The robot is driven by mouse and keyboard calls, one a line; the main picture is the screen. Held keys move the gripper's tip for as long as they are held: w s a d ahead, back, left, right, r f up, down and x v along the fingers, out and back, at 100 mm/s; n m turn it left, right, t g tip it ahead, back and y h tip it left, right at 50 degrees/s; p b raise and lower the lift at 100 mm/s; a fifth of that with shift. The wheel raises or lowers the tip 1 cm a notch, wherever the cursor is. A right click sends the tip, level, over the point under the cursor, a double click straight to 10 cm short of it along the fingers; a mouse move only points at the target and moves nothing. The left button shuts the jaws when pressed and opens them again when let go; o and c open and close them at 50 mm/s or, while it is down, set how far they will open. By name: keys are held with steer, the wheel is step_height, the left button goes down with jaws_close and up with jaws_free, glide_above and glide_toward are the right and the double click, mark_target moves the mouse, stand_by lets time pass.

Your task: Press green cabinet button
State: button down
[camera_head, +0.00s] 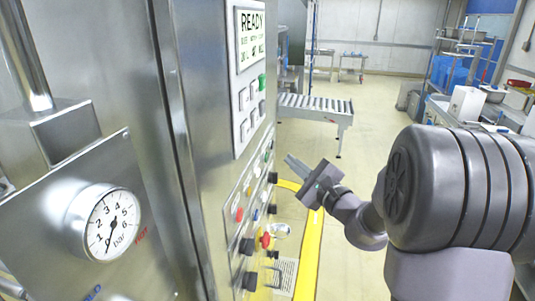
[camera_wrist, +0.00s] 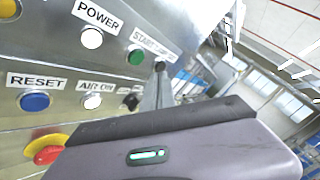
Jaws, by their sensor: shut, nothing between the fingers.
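The green button (camera_wrist: 136,57) sits on the metal cabinet panel under a label that begins "START", in the wrist view. In the head view a small green button (camera_head: 266,157) shows high on the lower control panel. My gripper (camera_head: 290,160) is shut and empty, its tips pointing left toward the panel. In the wrist view my gripper's tips (camera_wrist: 159,68) appear just right of and below the green button. I cannot tell whether they touch the panel. The button's face is uncovered.
A white POWER button (camera_wrist: 91,38), blue RESET button (camera_wrist: 35,101), white AIR ON button (camera_wrist: 91,100) and red emergency stop (camera_wrist: 47,154) are nearby. Black knobs (camera_head: 247,246) stick out of the panel. A READY screen (camera_head: 250,38) is above. The floor (camera_head: 385,95) behind is open.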

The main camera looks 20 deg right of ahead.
mark_target(266, 157)
steer(key=shift+w+a+b, duration=0.15)
steer(key=shift+w+a, duration=0.25)
steer(key=shift+a, duration=0.2)
steer(key=shift+w+a+b, duration=0.15)
steer(key=shift+w+a, duration=0.2)
steer(key=shift+a, duration=0.2)
stand_by(1.2)
steer(key=shift+w+a, duration=0.25)
steer(key=shift+a, duration=0.1)
